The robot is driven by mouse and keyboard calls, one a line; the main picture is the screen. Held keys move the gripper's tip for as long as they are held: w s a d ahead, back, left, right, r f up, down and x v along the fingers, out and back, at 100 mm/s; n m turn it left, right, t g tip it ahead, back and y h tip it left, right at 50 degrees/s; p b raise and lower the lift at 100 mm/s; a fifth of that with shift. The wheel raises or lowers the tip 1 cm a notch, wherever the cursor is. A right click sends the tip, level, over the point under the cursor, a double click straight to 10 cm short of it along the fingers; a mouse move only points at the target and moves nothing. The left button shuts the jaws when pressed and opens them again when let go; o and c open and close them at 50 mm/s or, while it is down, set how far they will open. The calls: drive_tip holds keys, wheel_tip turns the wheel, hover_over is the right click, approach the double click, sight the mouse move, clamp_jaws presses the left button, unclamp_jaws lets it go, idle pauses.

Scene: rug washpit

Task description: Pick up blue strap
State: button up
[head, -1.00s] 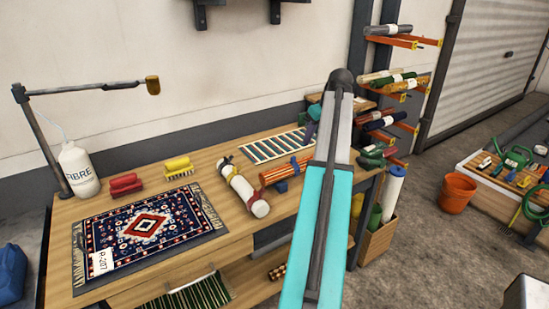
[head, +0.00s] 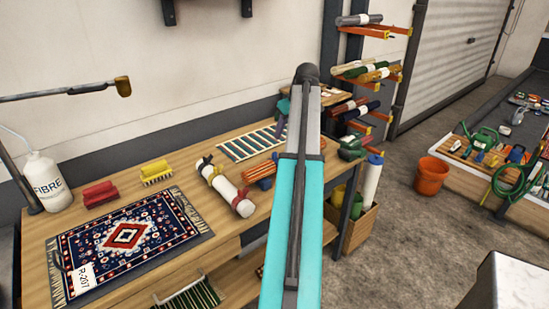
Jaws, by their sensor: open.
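My teal and grey arm rises through the middle of the view, in front of the bench's right end. My gripper is not visible.
A rack of rolls (head: 365,70) is behind. An orange bucket (head: 432,175) stands on open floor at right.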

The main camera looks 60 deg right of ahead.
drive_tip(key=p, duration=0.2)
hover_over(275, 153)
drive_tip(key=s, duration=0.3)
wheel_tip(275, 153, down, 7)
drive_tip(key=shift+w+a, duration=0.15)
drive_tip(key=shift+a, duration=0.25)
drive_tip(key=shift+r, duration=0.1)
drive_tip(key=shift+p+x, duration=0.4)
drive_tip(key=shift+x, duration=0.5)
drive_tip(key=shift+w+p+x, duration=0.2)
drive_tip(key=shift+p+x, duration=0.35)
drive_tip(key=shift+x, duration=1.15)
drive_tip(key=shift+d+r, duration=0.1)
drive_tip(key=shift+d, duration=0.05)
drive_tip(key=shift+c, duration=0.2)
clamp_jaws()
